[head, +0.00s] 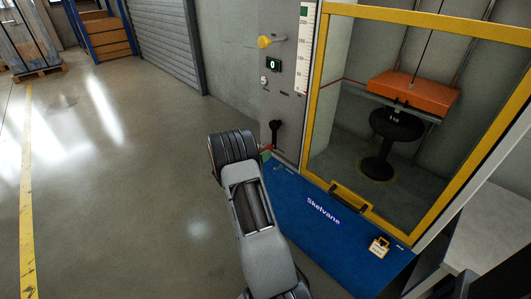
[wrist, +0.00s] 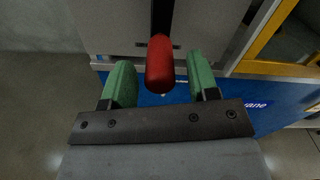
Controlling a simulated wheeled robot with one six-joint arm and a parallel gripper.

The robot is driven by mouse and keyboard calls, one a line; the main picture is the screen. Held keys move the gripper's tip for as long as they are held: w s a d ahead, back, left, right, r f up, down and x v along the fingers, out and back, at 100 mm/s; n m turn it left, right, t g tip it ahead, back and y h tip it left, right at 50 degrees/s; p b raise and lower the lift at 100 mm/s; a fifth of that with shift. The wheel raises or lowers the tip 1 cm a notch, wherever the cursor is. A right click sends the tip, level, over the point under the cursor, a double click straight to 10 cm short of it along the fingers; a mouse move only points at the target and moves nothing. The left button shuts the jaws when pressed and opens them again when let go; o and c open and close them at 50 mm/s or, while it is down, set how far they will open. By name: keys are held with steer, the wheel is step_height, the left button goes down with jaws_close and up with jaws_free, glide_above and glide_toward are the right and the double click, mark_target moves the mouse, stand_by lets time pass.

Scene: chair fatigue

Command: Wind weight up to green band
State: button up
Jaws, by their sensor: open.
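My gripper (wrist: 160,72) is open, with its two green fingers on either side of a red handle (wrist: 159,62); gaps show on both sides. In the head view my arm's end hides most of this handle, below a black crank arm (head: 275,131) on the grey panel. The orange weight (head: 412,93) hangs on a cable behind the yellow-framed guard, close above a round black seat (head: 397,124). A scale (head: 301,50) with numbers runs up the panel, with a green band (head: 304,9) near the picture's top edge.
The panel (head: 283,100) carries a yellow knob (head: 264,42) and a display (head: 273,64) reading 0. The yellow-framed guard (head: 311,95) appears closed. Open floor (head: 130,170) lies to the left.

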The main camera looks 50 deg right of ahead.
steer(key=shift+d, duration=1.1)
